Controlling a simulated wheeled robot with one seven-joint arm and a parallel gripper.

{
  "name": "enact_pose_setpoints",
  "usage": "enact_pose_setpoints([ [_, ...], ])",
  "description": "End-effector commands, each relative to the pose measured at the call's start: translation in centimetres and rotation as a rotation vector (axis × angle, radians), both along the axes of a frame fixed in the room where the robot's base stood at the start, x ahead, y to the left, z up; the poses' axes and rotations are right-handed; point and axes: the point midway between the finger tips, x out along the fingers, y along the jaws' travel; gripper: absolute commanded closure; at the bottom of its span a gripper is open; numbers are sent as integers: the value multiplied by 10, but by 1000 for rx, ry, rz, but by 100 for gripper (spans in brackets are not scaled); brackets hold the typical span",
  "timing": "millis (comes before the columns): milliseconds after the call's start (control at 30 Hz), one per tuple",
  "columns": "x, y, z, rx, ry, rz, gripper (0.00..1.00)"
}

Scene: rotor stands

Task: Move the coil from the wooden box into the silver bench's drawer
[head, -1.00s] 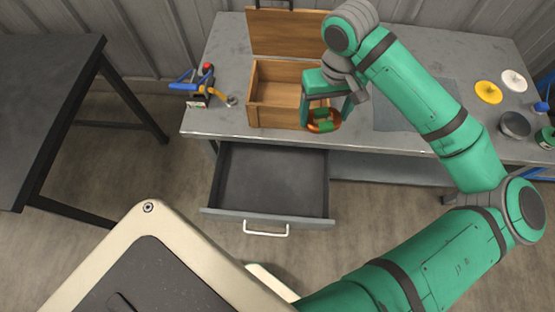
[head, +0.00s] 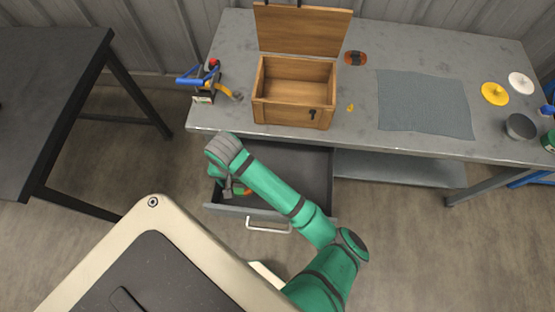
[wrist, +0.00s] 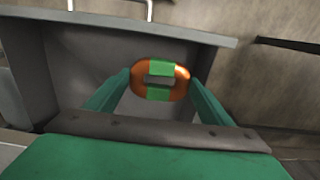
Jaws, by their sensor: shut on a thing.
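The coil (wrist: 181,74), an orange ring with a green band and a dark middle, is between the fingers of my gripper (wrist: 158,82) in the wrist view. My gripper is shut on it. In the head view the coil (head: 243,191) shows only partly, under my wrist, over the left part of the open drawer (head: 290,170). I cannot tell whether it touches the drawer floor. The silver bench (head: 365,155) has this drawer pulled out, with a pale handle. The wooden box (head: 293,110) stands open and empty on the bench top, its lid up.
A blue-handled tool (head: 205,82) stands left of the box. A dark orange-brown part (head: 355,58) and a small yellow piece (head: 350,107) lie to its right. A grey mat (head: 425,103), yellow disc (head: 495,94) and dark bowl (head: 520,126) are further right. A dark table (head: 45,100) stands at left.

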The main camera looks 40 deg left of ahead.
Motion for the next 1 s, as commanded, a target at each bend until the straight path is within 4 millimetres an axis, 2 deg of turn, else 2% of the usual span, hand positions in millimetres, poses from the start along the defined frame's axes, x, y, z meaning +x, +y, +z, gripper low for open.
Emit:
enact_pose_setpoints([
  [67,-9,4,-2,1,1,-4,58],
  [167,-7,3,-6,-1,-2,-10,58],
  [600,68,-40,-44,-4,-3,-13,58],
  [800,91,-53,-76,-4,-1,-11,58],
  [1000,102,-59,-92,-1,-1,-10,58],
])
